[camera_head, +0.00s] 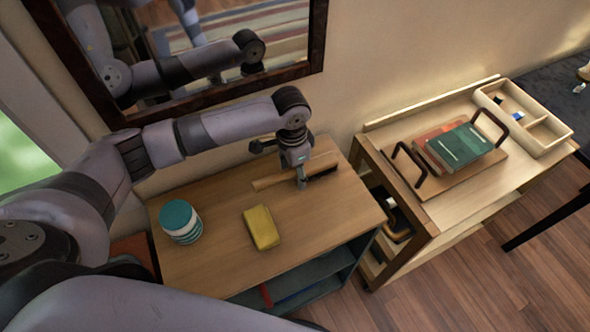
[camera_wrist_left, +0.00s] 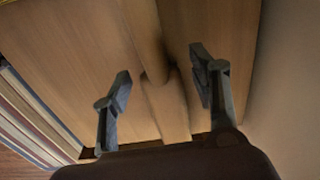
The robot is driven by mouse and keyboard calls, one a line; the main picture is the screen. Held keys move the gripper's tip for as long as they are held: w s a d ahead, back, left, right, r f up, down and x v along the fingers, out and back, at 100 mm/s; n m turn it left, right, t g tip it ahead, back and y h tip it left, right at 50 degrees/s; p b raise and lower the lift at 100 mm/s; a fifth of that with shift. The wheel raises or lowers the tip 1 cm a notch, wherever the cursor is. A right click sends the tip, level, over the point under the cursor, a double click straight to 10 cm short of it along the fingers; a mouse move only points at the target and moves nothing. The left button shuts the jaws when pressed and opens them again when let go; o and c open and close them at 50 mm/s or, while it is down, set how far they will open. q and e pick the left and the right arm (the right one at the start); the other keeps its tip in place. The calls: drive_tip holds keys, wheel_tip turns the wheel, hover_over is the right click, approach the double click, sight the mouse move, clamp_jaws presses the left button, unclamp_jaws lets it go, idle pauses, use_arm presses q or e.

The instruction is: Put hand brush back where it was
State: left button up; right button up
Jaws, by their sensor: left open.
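The hand brush (camera_head: 270,182) lies on the wooden top of a low cabinet (camera_head: 205,270), near the wall. Its light wooden handle points left, and its dark end is to the right, partly behind my gripper. My left gripper (camera_head: 301,183) points down at the brush from above. In the left wrist view the gripper (camera_wrist_left: 163,75) is open, with the brush's wooden body (camera_wrist_left: 168,108) running between its two fingers. Neither finger clearly touches it. My right gripper is not in view.
A teal-and-white jar (camera_head: 181,222) and a yellow block (camera_head: 261,228) stand on the cabinet's left and middle. To the right, a wooden table holds a handled tray (camera_head: 436,186) with books (camera_head: 459,146) and a divided box (camera_head: 545,133). A dark-framed mirror (camera_head: 318,35) hangs behind.

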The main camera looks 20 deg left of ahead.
sight(293, 171)
use_arm(q)
wheel_tip(293, 171, up, 12)
drive_tip(key=shift+s+a+b, duration=0.15)
drive_tip(key=shift+s+b, duration=0.05)
drive_tip(key=shift+b, duration=0.1)
idle(0.3)
